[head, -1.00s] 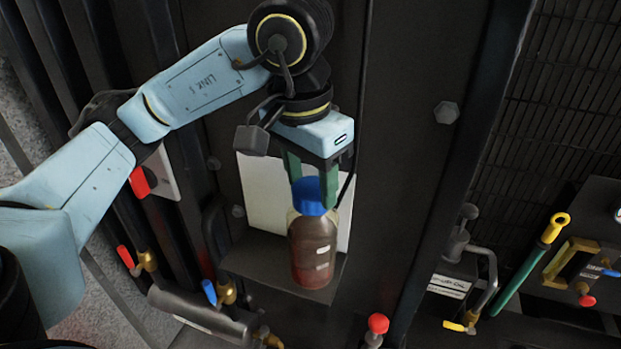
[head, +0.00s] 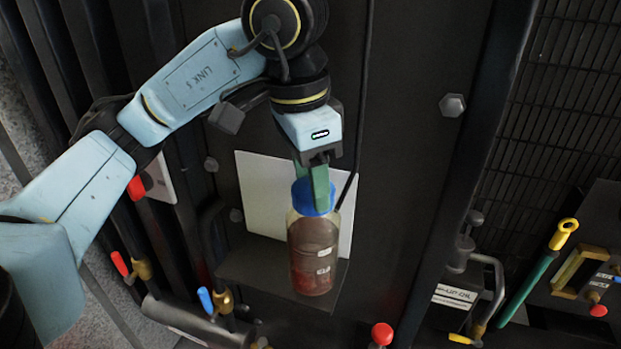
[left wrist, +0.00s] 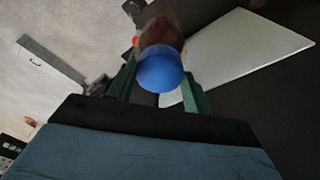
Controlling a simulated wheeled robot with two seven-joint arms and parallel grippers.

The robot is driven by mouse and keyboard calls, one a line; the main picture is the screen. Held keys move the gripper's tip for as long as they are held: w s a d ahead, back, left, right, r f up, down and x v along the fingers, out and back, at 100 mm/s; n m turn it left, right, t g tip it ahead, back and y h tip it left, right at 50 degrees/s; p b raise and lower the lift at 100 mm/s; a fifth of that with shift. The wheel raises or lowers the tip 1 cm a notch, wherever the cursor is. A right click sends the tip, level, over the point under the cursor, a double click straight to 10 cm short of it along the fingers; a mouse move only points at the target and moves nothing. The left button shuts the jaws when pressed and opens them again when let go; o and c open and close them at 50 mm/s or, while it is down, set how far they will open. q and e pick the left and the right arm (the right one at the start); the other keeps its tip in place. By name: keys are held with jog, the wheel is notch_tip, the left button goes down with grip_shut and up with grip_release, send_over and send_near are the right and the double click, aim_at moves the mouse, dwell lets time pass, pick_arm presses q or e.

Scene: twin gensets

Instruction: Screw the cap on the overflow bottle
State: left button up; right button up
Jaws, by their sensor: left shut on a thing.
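The overflow bottle (head: 315,257) is a see-through bottle with dark reddish-brown contents and pale markings. It stands upright on a small dark shelf in the head view. The blue cap (head: 304,197) sits at its mouth. My left gripper (head: 316,188) comes down from above with its green fingers shut on the cap. In the left wrist view the cap (left wrist: 160,74) lies between the fingers, with the bottle (left wrist: 163,33) behind it. Whether the cap's thread is engaged is hidden. My right gripper is not in view.
A white plate (head: 262,195) is behind the bottle on the dark panel. The shelf (head: 245,265) holds the bottle. Red (head: 382,334) and blue (head: 206,300) handles sit below. A green-and-yellow handle (head: 540,270) is at the right.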

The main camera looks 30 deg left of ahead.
pick_arm(q)
jog(key=shift+f+m+b, duration=0.1)
jog(key=shift+m+b, duration=0.3)
jog(key=shift+m, duration=0.4)
jog(key=m, duration=0.3)
jog(key=shift+a, duration=0.1)
jog(key=o, duration=1)
jog(key=shift+b, duration=0.3)
jog(key=shift+c, duration=0.3)
